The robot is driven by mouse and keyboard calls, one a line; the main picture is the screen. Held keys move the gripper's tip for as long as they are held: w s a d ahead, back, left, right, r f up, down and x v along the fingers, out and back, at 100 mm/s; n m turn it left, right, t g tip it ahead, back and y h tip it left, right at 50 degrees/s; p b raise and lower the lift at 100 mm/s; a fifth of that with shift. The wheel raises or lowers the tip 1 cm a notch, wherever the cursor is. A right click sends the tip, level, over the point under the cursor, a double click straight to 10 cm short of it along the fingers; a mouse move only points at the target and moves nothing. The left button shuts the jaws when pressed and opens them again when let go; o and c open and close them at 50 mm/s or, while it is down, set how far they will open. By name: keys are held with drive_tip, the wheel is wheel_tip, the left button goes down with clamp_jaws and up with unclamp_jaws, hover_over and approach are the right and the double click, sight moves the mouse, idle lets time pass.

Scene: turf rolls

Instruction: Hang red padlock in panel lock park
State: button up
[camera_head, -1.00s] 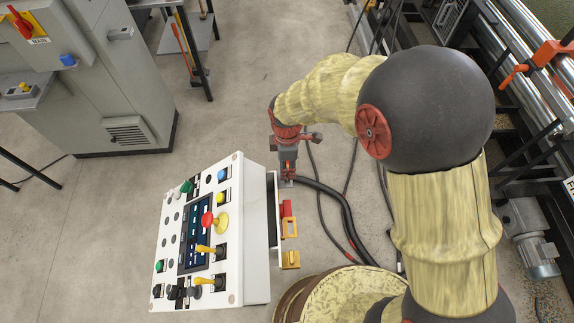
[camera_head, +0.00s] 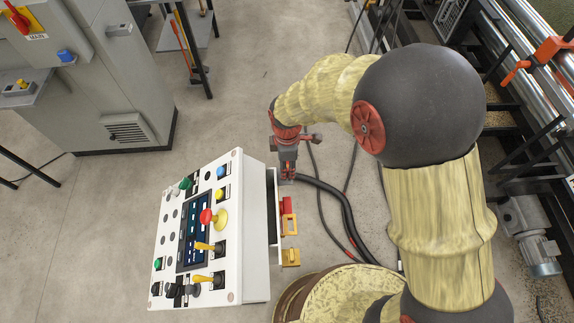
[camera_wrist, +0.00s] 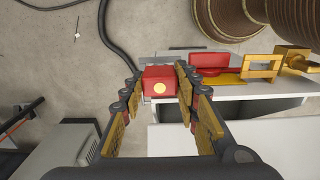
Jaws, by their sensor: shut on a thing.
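A red padlock (camera_wrist: 160,80) with a pale round mark sits between the fingers of my gripper (camera_wrist: 159,84) in the wrist view. The gripper is shut on it. In the head view my gripper (camera_head: 287,174) is beside the upper right side of the white control panel (camera_head: 252,232), and I cannot make out the padlock there. A narrow lock park runs along the panel's right side. It carries a red block (camera_head: 286,206), a yellow frame (camera_head: 289,228) and a yellow padlock-like piece (camera_head: 291,257). The held padlock's shackle and any contact with the park are hidden.
The panel's face holds buttons, a red mushroom knob (camera_head: 207,216) and yellow levers. Thick black cables (camera_head: 340,205) lie on the floor right of the panel. A grey cabinet (camera_head: 110,80) stands at upper left. The floor between is clear.

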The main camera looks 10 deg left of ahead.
drive_tip(key=shift+f+b, duration=0.45)
drive_tip(key=shift+f, duration=0.45)
drive_tip(key=o, duration=1.3)
drive_tip(key=shift+c, duration=0.2)
drive_tip(key=shift+o, duration=0.2)
wheel_tip(320, 180, up, 12)
